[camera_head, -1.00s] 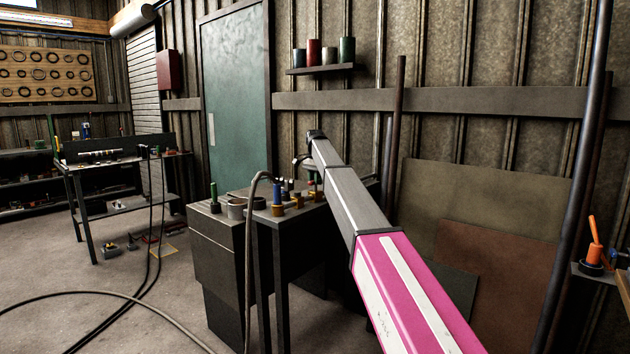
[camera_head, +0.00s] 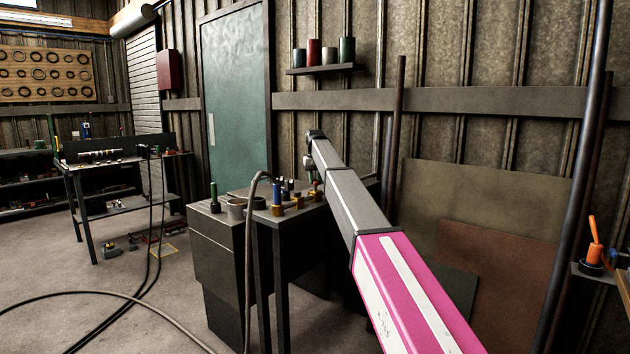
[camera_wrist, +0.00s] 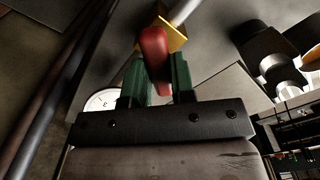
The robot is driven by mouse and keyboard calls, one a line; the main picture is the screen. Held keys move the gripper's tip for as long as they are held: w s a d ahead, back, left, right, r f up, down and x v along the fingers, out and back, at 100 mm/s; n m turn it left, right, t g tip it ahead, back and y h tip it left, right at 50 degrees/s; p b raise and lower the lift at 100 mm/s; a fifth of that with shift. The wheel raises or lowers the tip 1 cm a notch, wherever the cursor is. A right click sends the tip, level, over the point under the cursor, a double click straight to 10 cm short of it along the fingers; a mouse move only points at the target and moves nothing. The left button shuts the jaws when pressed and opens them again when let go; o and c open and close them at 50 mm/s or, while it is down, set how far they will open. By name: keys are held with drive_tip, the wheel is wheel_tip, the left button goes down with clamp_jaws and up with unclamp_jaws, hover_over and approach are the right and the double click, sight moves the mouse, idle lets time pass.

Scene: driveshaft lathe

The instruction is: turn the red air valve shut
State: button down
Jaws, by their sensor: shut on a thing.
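The red air valve's handle (camera_wrist: 154,48) stands out in the wrist view, beside a yellow brass-coloured body (camera_wrist: 172,36) with a pale pipe (camera_wrist: 187,10) leading away. My gripper (camera_wrist: 158,72) has its two green fingers either side of the handle and is shut on it. The handle is slightly tilted in the wrist view, and its lower end is between the fingers. In the head view my gripper (camera_head: 309,163) is small and hangs at the far end of my arm, over the back of the dark bench; the valve cannot be made out clearly there.
A round white gauge (camera_wrist: 101,99) shows beside the left finger. The dark bench (camera_head: 284,232) bears a blue cylinder (camera_head: 277,193), a green-topped item (camera_head: 214,191) and several small parts. A grey hose (camera_head: 249,230) loops over its front edge. Dark posts (camera_head: 393,140) stand right of my arm.

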sight(315, 180)
drive_tip(key=n, duration=0.4)
drive_tip(key=shift+n, duration=1.9)
drive_tip(key=c, duration=1)
unclamp_jaws()
drive_tip(key=shift+o, duration=0.2)
drive_tip(key=shift+r, duration=0.15)
wheel_tip(315, 180, up, 11)
drive_tip(key=shift+f, duration=0.2)
drive_tip(key=shift+w, duration=0.1)
